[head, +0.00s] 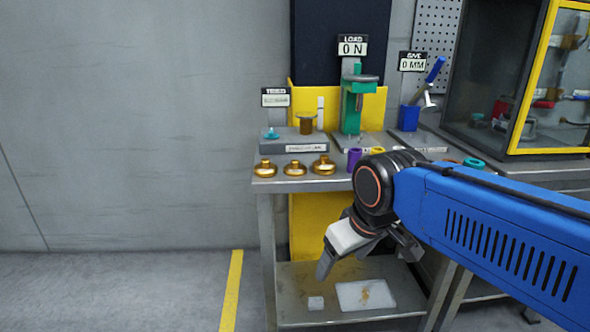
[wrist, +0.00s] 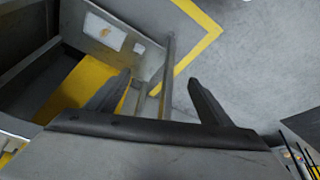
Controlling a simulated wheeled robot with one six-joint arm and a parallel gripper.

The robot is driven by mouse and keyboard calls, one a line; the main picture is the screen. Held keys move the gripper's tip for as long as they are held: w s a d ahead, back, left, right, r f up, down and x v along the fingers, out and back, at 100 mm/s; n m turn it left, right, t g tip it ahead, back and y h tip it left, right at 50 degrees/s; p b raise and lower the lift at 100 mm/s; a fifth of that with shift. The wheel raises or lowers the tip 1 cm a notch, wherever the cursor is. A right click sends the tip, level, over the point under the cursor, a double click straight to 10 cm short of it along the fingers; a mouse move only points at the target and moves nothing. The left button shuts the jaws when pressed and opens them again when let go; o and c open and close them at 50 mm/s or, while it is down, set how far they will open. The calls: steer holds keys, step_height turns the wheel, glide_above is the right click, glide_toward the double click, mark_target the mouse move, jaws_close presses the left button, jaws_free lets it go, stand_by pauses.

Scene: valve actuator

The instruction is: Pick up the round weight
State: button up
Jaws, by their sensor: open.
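Three round brass pieces, weight-like in shape, stand in a row along the bench's front left edge: a left one (head: 265,169), a middle one (head: 295,168) and a right one (head: 323,165). I cannot tell which, if any, is the round weight. My gripper (head: 368,258) is below the bench top, in front of the bench and to the right of these pieces. It points down. In the wrist view my gripper (wrist: 158,82) is open, with nothing between its fingers. No brass piece can be made out in the wrist view.
The bench (head: 268,186) carries a green press (head: 352,102), a purple cup (head: 355,156), a teal ring (head: 473,162) and a blue holder (head: 409,117). A lower shelf (head: 295,285) holds a white tray (head: 350,297) and small block (head: 316,303). The floor at left is clear.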

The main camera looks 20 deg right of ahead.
steer(key=w+r+n+g, duration=0.2)
steer(key=w+r+n, duration=0.5)
steer(key=w+r, duration=0.75)
step_height(320, 180, up, 14)
steer(key=f+n+g, duration=0.1)
steer(key=n+g, duration=0.1)
steer(key=n, duration=0.7)
glide_above(295, 161)
steer(key=f, duration=1)
steer(key=shift+s+f, duration=0.25)
steer(key=shift+f, duration=0.1)
steer(key=shift+w+f, duration=0.2)
steer(key=shift+f, duration=1.2)
steer(key=shift+w+f, duration=0.2)
steer(key=shift+f, duration=1.15)
steer(key=shift+c, duration=0.3)
steer(key=c, duration=1.1)
